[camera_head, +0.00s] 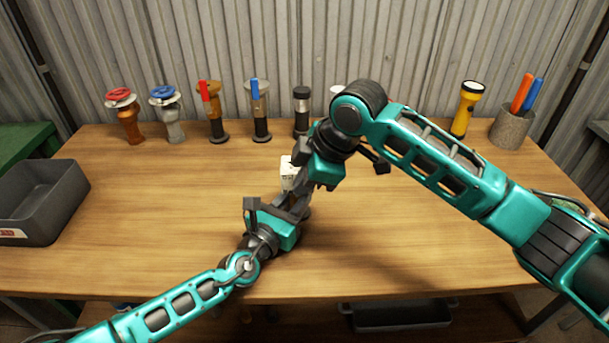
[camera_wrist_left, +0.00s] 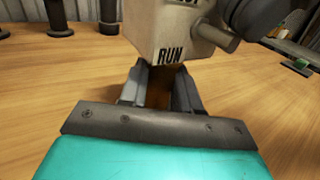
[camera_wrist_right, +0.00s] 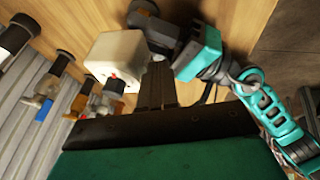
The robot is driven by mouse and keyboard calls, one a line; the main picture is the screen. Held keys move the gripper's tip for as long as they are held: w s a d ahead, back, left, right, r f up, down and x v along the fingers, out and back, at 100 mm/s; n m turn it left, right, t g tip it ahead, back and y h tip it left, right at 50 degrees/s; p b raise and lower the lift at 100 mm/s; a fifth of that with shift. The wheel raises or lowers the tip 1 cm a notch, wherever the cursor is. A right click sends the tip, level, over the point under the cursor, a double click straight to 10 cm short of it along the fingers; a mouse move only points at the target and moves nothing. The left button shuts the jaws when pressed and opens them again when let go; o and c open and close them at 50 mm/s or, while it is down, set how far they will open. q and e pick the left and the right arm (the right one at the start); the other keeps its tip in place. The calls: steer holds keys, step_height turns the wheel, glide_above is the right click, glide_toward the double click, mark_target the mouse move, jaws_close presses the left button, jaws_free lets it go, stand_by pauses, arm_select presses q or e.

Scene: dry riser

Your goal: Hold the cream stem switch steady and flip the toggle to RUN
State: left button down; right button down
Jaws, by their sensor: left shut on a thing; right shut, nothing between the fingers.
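The cream stem switch (camera_head: 288,173) is a boxy head near the middle of the table. In the left wrist view its cream box (camera_wrist_left: 160,38) shows the word RUN low on one face, with another label cut off above. My left gripper (camera_wrist_left: 160,80) is shut on the switch's stem below the box, mostly hidden between the fingers. My right gripper (camera_wrist_right: 158,75) is shut and empty, its fingertips close beside the box (camera_wrist_right: 117,50); whether they touch the lever is unclear.
Several valves and torches stand along the back, including a red-topped valve (camera_head: 125,115) and a yellow torch (camera_head: 466,108). A grey bin (camera_head: 40,205) sits at the left. A speckled cup (camera_head: 511,128) holds orange and blue handles. The table's front right is clear.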

steer(key=shift+s+f+t, duration=0.25)
steer(key=shift+t, duration=0.45)
steer(key=shift+w, duration=0.1)
steer(key=shift+w+r, duration=0.35)
steer(key=shift+w, duration=0.35)
steer(key=s+v, duration=0.1)
steer(key=v, duration=1.3)
steer(key=shift+a+f, duration=0.2)
steer(key=shift+a, duration=0.05)
